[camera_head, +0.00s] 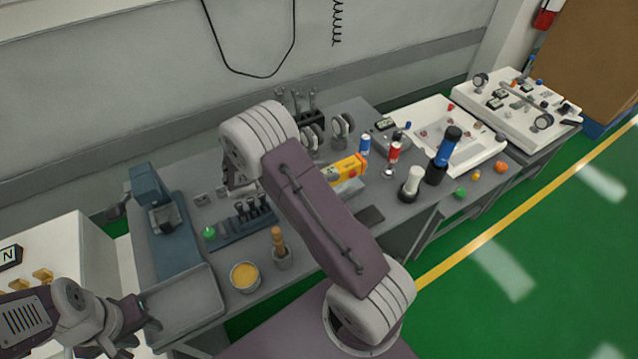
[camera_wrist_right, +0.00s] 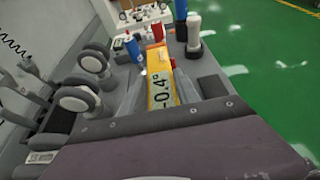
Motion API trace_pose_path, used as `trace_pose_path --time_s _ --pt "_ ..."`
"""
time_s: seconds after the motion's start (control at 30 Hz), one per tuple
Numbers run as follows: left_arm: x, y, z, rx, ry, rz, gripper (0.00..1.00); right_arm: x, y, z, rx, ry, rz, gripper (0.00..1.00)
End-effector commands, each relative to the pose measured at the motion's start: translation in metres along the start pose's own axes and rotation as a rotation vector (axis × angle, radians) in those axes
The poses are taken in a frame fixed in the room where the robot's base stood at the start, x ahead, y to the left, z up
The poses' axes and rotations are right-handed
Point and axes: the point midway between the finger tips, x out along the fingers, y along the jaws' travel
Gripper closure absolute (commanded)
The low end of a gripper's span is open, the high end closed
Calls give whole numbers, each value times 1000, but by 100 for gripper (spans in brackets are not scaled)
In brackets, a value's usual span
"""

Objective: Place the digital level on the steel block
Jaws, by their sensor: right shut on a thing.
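The yellow digital level (camera_head: 350,167) is in the middle of the head view; its display in the right wrist view (camera_wrist_right: 162,92) reads -0.4°. My right gripper (camera_wrist_right: 160,82) is shut on it, with one finger along each side. In the head view my right arm hides most of that gripper. A light grey block that looks like the steel block (camera_head: 348,189) is just below the level in the head view, partly covered. I cannot tell whether they touch. My left gripper (camera_head: 128,335) is at the lower left, apart from these things, its jaws unclear.
A blue can (camera_head: 365,144) and a red can (camera_head: 393,153) stand close beyond the level. A white-topped cylinder (camera_head: 411,182) and a blue-black one (camera_head: 443,157) stand to the right. A dark flat plate (camera_head: 370,215) lies nearer. A mortar with pestle (camera_head: 281,256) and yellow-filled bowl (camera_head: 245,276) stand nearer left.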

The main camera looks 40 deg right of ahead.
Motion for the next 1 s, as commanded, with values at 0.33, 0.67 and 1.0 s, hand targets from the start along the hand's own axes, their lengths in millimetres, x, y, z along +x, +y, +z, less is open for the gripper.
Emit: trace_pose_path --time_s 0.33,0.67,1.0 --pt "3 0 0 0 0 0 64 -4 13 -27 -2 -3 -2 100" --pt "5 0 1 0 0 0 64 7 13 -52 2 -1 0 100" --pt "7 0 1 0 0 0 64 8 13 -56 1 0 -1 40"
